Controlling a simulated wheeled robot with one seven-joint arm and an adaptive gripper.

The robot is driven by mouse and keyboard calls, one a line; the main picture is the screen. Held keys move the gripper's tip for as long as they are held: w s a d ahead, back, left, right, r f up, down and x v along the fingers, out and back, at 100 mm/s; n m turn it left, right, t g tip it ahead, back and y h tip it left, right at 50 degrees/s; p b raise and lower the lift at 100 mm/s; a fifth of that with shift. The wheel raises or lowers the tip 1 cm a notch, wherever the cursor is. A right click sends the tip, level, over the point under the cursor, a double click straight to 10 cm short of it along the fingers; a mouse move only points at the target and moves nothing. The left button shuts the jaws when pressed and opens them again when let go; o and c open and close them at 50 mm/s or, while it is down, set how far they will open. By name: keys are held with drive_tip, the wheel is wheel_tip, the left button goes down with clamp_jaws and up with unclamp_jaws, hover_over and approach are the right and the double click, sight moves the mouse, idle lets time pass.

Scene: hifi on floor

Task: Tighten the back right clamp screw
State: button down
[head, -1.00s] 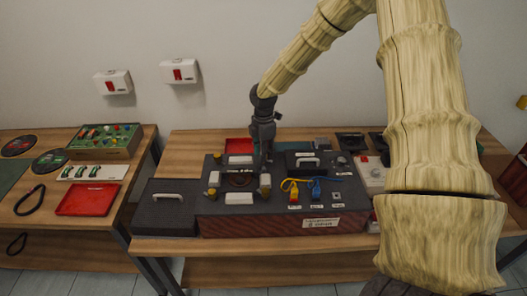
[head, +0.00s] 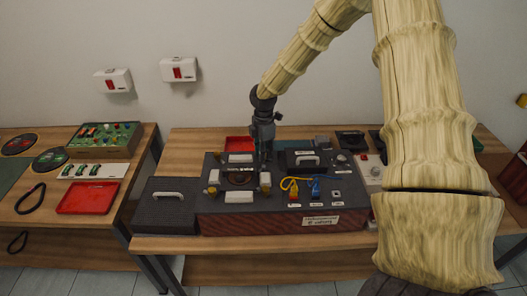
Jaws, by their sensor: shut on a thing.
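My gripper (head: 264,160) points down at the back right corner of the clamp fixture on the dark box (head: 210,223). It is shut at the spot of the back right clamp screw, and it hides that screw. The fixture has a dark middle (head: 240,178) with white blocks around it, one at the back (head: 240,158) and one at the front (head: 239,197). Yellowish screw knobs show at the back left (head: 217,156), front left (head: 212,190) and front right (head: 265,189).
Right of my gripper are a black lid with a white handle (head: 307,161) and blue and orange connectors (head: 315,189) with a yellow cable. A red tray (head: 238,144) lies behind. A dark case (head: 167,205) stands at the left.

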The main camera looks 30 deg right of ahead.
drive_tip(key=shift+m, duration=0.3)
drive_tip(key=m, duration=0.5)
drive_tip(key=shift+w+r+m, duration=0.1)
drive_tip(key=shift+m, duration=0.2)
drive_tip(key=m, duration=0.6)
drive_tip(key=shift+p, duration=0.3)
drive_tip(key=m, duration=0.5)
drive_tip(key=shift+m, duration=0.4)
drive_tip(key=m, duration=0.4)
drive_tip(key=shift+m, duration=0.3)
drive_tip(key=shift+m, duration=0.3)
drive_tip(key=c, duration=1.5)
unclamp_jaws()
